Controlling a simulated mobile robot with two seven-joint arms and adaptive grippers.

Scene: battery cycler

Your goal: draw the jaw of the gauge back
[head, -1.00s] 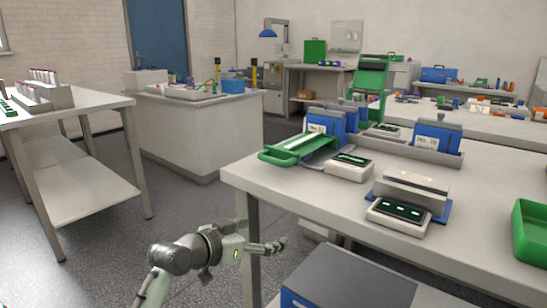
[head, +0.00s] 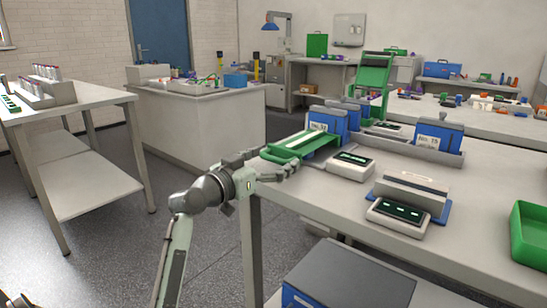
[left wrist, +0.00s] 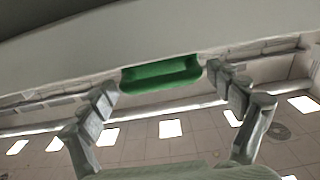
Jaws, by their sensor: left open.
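The gauge is on the near left corner of the bench, with a green sliding jaw (head: 312,146) in front of a blue upright block (head: 327,121). The jaw's green front handle (head: 272,156) points toward the bench's left edge. My left gripper (head: 266,167) is open just at this handle, beside the bench edge. In the left wrist view the green handle (left wrist: 160,74) lies ahead, between the two spread fingers (left wrist: 165,95). I cannot tell whether a finger touches it. My right gripper is not in view.
A small display box (head: 352,165) stands right of the jaw. Another display unit (head: 398,217) and a grey block on a blue base (head: 412,192) stand nearer. A green bin (head: 530,232) is at the right edge. The floor (head: 125,235) left of the bench is clear.

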